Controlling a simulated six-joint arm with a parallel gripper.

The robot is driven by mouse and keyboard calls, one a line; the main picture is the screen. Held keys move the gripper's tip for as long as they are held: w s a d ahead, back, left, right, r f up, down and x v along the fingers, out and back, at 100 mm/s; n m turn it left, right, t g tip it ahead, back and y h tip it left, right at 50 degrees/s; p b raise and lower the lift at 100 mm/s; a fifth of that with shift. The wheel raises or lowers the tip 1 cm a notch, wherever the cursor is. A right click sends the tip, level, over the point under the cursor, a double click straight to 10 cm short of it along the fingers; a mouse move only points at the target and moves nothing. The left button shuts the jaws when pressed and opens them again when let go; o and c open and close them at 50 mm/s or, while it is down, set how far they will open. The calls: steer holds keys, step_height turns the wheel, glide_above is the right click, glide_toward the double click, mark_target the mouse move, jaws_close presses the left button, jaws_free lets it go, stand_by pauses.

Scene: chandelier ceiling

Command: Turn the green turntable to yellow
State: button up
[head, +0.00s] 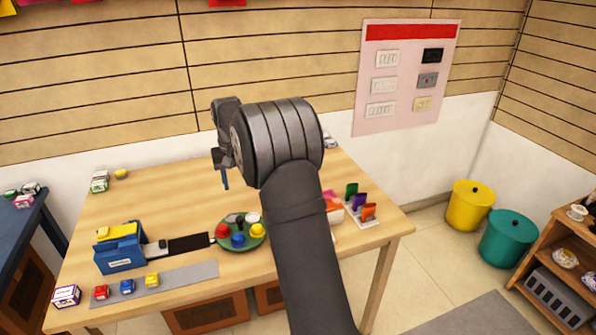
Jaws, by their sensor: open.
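The green turntable (252,243) lies on the wooden table near its front middle. It carries a red piece (221,231) at left, a blue piece (238,241) at front, a yellow piece (258,230) at right and a white piece (253,218) at back right. A dark grey part shows at its back. My gripper (224,178) is open and appears above and behind the turntable, apart from it. My arm covers the table just right of the turntable.
A blue box (120,250) and a black strip (188,244) lie left of the turntable. Small blocks sit on a grey strip (190,276) in front. A rack of coloured cards (368,217) stands at right. The table's back left is mostly clear.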

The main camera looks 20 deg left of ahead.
steer(key=s+d+r+n+t+y, duration=0.1)
steer(key=s+d+r+n+y, duration=0.15)
steer(key=d+n+y, duration=0.2)
glide_toward(239, 219)
steer(key=shift+t, duration=0.4)
steer(key=x, duration=0.8)
steer(key=shift+s, duration=0.25)
jaws_close()
